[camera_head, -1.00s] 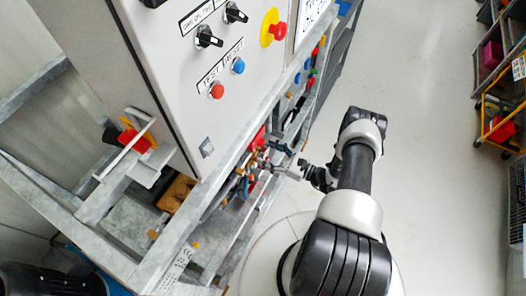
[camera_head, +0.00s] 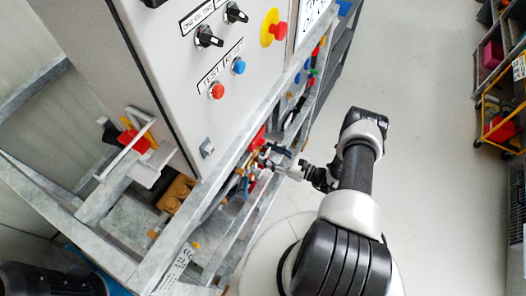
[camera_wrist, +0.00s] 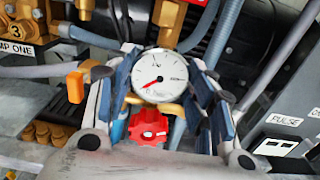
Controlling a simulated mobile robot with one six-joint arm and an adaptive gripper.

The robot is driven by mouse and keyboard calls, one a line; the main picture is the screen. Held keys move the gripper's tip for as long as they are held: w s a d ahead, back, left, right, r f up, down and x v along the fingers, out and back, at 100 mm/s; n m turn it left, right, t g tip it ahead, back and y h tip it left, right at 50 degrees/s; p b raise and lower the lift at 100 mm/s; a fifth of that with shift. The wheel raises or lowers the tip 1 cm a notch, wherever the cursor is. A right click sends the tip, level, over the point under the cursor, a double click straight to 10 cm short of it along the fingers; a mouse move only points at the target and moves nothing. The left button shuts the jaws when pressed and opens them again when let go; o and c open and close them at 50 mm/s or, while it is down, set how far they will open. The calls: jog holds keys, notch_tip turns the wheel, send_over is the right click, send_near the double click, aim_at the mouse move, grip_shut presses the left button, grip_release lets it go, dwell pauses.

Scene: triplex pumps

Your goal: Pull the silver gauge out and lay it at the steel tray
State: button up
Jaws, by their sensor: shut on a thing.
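The silver gauge (camera_wrist: 160,77) shows in the wrist view, with a round white dial, a thin metal rim and a red needle. My gripper (camera_wrist: 163,84) has one finger on each side of the gauge and is shut on it. Hoses and brass fittings lie close behind the gauge. The gauge's lower connection is hidden behind a red knob and the fingers. In the head view my gripper (camera_head: 268,158) reaches left into the pipework under the grey control cabinet, and the gauge is too small to tell there. I cannot pick out the steel tray with certainty.
A red star-shaped knob (camera_wrist: 148,128) sits just below the gauge. An orange handle (camera_wrist: 75,87) is to its left. The control cabinet (camera_head: 190,85) overhangs the pipework, with a grey frame rail (camera_head: 225,165) along it. Open floor (camera_head: 430,150) lies to the right.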

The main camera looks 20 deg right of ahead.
jog(key=shift+s+d, duration=0.3)
jog(key=shift+s, duration=0.05)
jog(key=shift+s, duration=0.1)
jog(key=b+v, duration=0.1)
jog(key=v, duration=0.5)
dwell(1.4)
jog(key=shift+s+d, duration=0.1)
jog(key=shift+d, duration=0.05)
dwell(0.5)
